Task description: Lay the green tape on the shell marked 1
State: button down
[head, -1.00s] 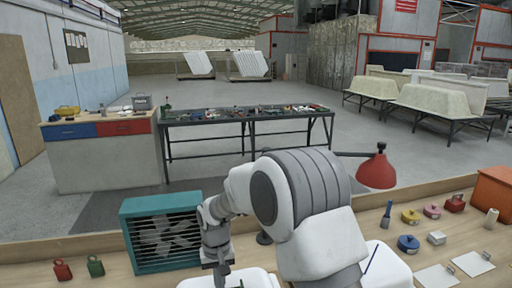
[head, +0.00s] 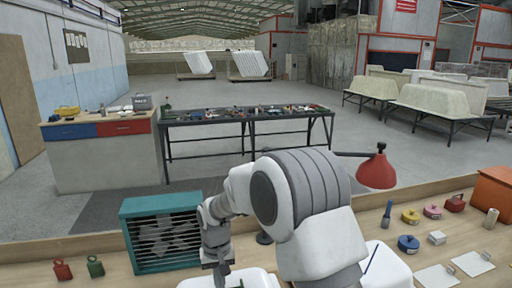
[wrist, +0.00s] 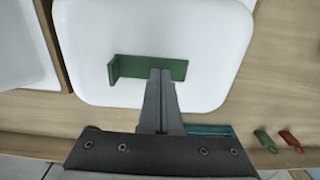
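The green tape (wrist: 126,70) is a short strip with one end turned up, seen in the wrist view over a white rounded shell (wrist: 215,35). My gripper (wrist: 162,72) has its two fingers close together, with their tips at the middle of the strip. It looks shut on the tape. I cannot tell whether the strip touches the shell. In the head view, my gripper (head: 222,280) is low over the white shell (head: 262,279), largely cut off by the bottom edge. A second white shell (wrist: 22,45) lies beside it. No number mark is visible on either shell.
A teal fan box (head: 162,207) stands close to my gripper on the bench. Red and green weights (head: 62,269) sit left of it. A red lamp (head: 376,172), a blue tape roll (head: 408,243) and white cards (head: 437,277) are on the right.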

jog(key=shift+f+b, duration=0.5)
jog(key=shift+f, duration=0.2)
dwell(1.1)
jog(key=shift+r+p, duration=2.2)
jog(key=shift+r, duration=1.3)
